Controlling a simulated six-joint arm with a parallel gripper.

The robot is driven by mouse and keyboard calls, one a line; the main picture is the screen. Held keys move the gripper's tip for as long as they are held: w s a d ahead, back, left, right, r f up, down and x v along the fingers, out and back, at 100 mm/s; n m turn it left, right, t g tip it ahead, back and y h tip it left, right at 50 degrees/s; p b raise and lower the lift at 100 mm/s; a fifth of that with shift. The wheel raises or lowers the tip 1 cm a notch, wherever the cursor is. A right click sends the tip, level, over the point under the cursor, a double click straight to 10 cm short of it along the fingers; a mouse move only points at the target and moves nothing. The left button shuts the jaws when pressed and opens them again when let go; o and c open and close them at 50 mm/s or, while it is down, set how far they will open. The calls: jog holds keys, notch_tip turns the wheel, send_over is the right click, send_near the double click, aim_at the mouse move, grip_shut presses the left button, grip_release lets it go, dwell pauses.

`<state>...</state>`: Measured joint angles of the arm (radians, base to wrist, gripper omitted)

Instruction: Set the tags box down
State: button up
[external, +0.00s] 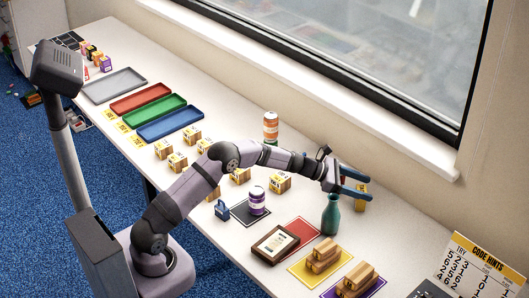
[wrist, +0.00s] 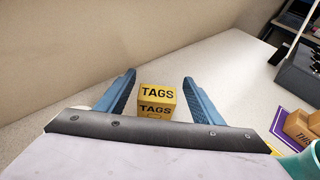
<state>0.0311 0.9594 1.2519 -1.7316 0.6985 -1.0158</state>
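The tags box is a small yellow box marked TAGS. It shows in the wrist view (wrist: 157,101) between the two blue fingers, with a narrow gap on each side. In the external view the tags box (external: 361,203) is partly hidden behind the fingers and appears to rest upright on the white table, behind the green bottle. My gripper (external: 368,184) is open and low over the table; in the wrist view its fingertips (wrist: 159,76) stand on either side of the box. The box's lower part is hidden by my gripper body in the wrist view.
A green bottle (external: 331,216) stands close by in front of my gripper. A framed picture (external: 275,243), wooden blocks on a yellow mat (external: 301,271) and a purple mat (external: 376,291) lie nearer. A code hints board (external: 480,268) stands at right. Table right of the box is clear.

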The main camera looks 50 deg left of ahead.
jog(key=shift+s+a+f, duration=0.1)
jog(key=shift+s+f, duration=0.05)
jog(key=shift+f, duration=0.4)
jog(key=shift+a+r+p, duration=0.1)
jog(key=shift+r+p, duration=0.5)
jog(key=shift+p, duration=0.2)
jog(key=b+v, duration=0.3)
jog(key=v, duration=0.8)
jog(key=shift+a+r, duration=0.2)
jog(key=shift+r, duration=0.25)
jog(key=shift+s, duration=0.2)
